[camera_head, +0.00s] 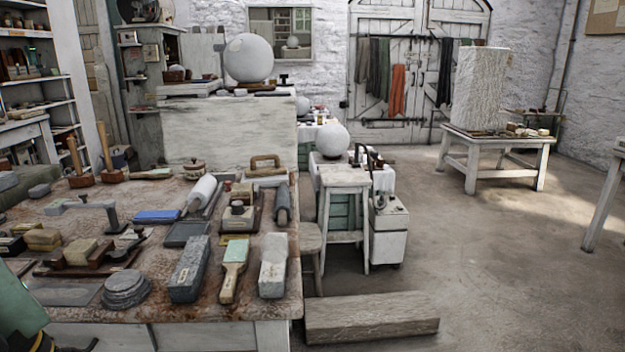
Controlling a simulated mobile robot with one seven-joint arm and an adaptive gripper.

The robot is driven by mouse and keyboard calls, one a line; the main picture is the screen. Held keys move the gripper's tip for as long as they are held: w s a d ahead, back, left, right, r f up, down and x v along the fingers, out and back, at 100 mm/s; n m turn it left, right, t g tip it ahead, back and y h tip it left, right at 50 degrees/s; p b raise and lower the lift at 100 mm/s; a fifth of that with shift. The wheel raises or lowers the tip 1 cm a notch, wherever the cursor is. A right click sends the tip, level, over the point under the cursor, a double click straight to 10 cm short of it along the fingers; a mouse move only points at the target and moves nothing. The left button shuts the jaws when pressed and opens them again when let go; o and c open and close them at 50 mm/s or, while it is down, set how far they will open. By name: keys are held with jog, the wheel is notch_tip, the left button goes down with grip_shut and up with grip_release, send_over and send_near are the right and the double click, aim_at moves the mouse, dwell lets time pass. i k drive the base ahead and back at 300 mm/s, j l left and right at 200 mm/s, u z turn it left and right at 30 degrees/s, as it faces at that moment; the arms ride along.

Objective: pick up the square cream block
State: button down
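A cream block (81,251) with a squarish top sits on a dark wooden piece at the left of the workbench. A similar, more tan block (43,239) lies just to its left and behind. I cannot tell for certain which one is the square cream block. Black and yellow parts, apparently my gripper (62,344), show at the bottom left corner, below and in front of the bench edge. They are apart from both blocks. The fingertips are cut off or unclear, so the opening does not show.
The workbench (190,316) is crowded. A long slab (371,317) lies on the floor. Open floor is to the right.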

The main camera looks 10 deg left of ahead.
aim_at(77, 252)
jog(key=u, duration=1.4)
